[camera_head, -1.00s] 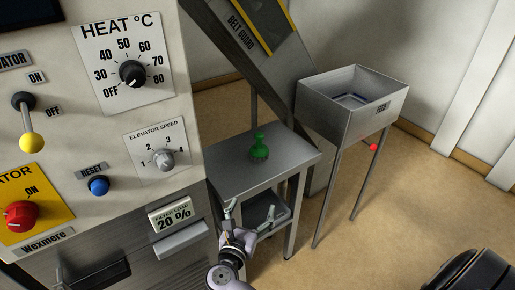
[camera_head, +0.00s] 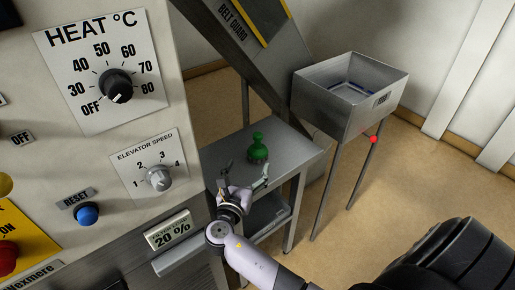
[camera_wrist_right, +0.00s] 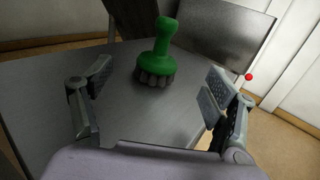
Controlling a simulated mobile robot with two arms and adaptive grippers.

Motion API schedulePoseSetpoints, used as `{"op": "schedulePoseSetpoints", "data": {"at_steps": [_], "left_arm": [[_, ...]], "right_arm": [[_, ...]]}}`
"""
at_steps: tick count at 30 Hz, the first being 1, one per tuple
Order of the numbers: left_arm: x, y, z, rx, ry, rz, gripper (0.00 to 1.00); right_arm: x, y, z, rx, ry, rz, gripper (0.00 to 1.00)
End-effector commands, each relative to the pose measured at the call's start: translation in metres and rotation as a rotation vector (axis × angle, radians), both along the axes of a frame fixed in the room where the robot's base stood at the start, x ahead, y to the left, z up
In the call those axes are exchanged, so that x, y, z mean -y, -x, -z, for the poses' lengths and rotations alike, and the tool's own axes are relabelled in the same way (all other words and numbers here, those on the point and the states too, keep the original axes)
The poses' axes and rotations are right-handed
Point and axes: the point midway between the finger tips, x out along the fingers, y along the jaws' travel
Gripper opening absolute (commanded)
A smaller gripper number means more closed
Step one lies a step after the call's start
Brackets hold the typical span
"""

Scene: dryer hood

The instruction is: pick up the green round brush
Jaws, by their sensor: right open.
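The green round brush (camera_head: 258,147) stands upright on a small grey metal table (camera_head: 225,152), handle up. In the right wrist view the brush (camera_wrist_right: 158,52) shows its green handle and dark bristles resting on the tabletop. My right gripper (camera_head: 244,177) is open and empty, just in front of the brush in the head view. In the right wrist view its two fingers (camera_wrist_right: 155,95) are spread wide, with the brush beyond their tips and roughly between them. The fingers do not touch the brush. My left gripper is not in view.
The control panel (camera_head: 75,150) with knobs and buttons stands close on the left. A grey metal bin on legs (camera_head: 335,103) stands right of the table. A slanted belt guard (camera_head: 260,50) rises behind the table. Free tabletop surrounds the brush.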

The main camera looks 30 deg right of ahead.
Motion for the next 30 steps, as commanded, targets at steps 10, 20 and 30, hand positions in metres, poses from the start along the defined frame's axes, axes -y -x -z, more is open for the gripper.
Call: {"op": "schedulePoseSetpoints", "data": {"at_steps": [10,20,30], "left_arm": [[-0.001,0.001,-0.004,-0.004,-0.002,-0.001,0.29],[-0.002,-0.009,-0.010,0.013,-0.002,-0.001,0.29],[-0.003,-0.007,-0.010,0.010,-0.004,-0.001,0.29]], "right_arm": [[0.040,-0.035,0.000,-0.001,-0.001,0.000,0.79],[0.071,-0.057,0.001,0.001,0.001,0.001,0.79],[0.083,-0.068,0.002,0.000,-0.001,-0.001,0.79]]}}
